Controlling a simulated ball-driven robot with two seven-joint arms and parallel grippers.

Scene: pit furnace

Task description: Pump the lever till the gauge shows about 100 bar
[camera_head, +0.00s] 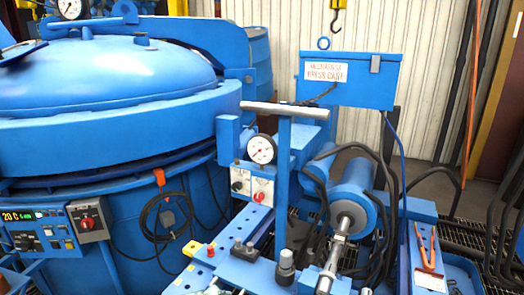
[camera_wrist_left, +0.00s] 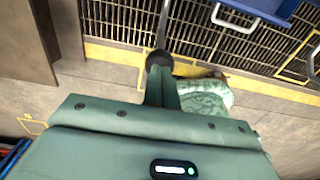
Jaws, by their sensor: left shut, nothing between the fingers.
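The pressure gauge (camera_head: 262,149) has a round white dial and faces me above a small panel with knobs. Its needle is too small to read. A blue upright post (camera_head: 284,165) with a grey crossbar (camera_head: 285,109) stands just right of the gauge. I cannot tell for sure which part is the pump lever. My left gripper (camera_wrist_left: 161,78) shows only in the left wrist view; its fingers are shut and empty. A dark rounded end with a thin grey rod (camera_wrist_left: 162,25) shows at or just beyond its tips; whether they touch is unclear. My right gripper is not in view.
A large blue furnace lid (camera_head: 105,75) fills the left, with a control box (camera_head: 45,228) below it. A blue cylinder with a steel rod (camera_head: 347,220) and black hoses stands right of the post. Orange-handled pliers (camera_head: 427,250) lie at the right. A hook (camera_head: 337,18) hangs above.

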